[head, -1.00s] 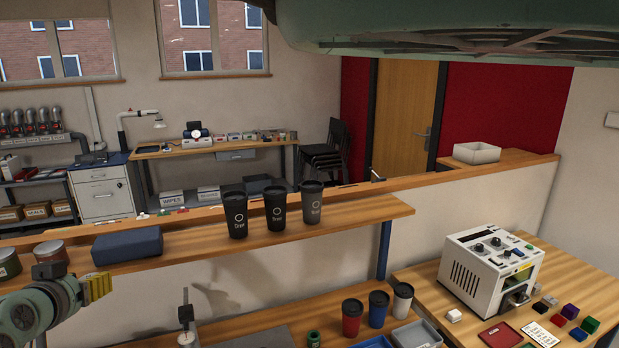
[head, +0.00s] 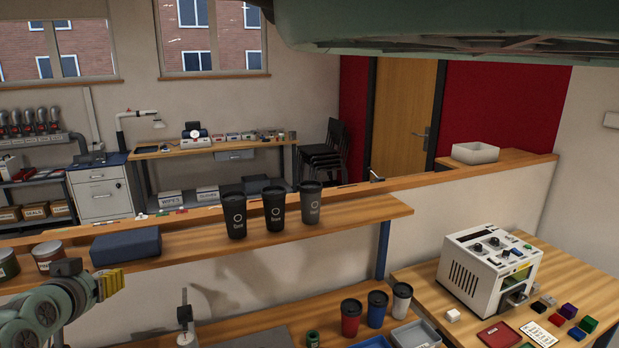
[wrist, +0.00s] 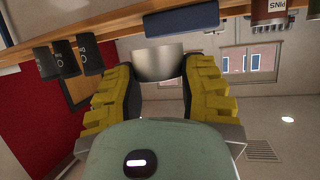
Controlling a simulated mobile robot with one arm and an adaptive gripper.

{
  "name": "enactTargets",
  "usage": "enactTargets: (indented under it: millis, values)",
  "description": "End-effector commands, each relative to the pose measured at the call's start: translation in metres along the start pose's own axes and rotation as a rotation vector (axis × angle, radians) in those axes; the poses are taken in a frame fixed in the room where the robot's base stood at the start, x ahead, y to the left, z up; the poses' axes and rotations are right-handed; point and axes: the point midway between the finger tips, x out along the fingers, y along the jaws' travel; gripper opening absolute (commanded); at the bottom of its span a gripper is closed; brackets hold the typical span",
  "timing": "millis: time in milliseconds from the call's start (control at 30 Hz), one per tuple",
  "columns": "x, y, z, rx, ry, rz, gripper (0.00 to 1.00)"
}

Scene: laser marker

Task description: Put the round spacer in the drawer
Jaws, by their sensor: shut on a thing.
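My gripper (head: 110,284) is at the lower left of the head view, in front of the wooden shelf. In the wrist view its yellow-padded fingers (wrist: 158,88) are shut on a smooth silver round piece, which looks like the round spacer (wrist: 159,62). The spacer cannot be made out in the head view. A grey drawer (head: 234,155) hangs under the far workbench, apparently closed. A white and blue cabinet with drawer fronts (head: 98,176) stands left of that bench. I cannot tell which drawer the task means.
The shelf (head: 190,243) holds a dark blue case (head: 126,246), black cups (head: 274,210) and cans (head: 48,255). Below are a lower bench with coloured cups (head: 377,308) and a white machine (head: 490,265) on a right-hand table. A low wall separates these from the far bench.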

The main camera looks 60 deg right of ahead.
Motion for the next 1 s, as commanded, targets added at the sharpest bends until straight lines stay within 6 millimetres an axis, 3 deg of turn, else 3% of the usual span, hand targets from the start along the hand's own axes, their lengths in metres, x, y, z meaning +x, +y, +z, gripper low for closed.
enactTargets:
  millis: [500, 933, 1000]
  values:
    - [-0.056, -0.047, 0.008, -0.009, -0.015, 0.035, 0.03]
    - [-0.112, -0.065, 0.013, 0.04, 0.004, 0.09, 0.03]
    - [-0.108, -0.062, 0.014, 0.042, 0.0, 0.098, 0.03]
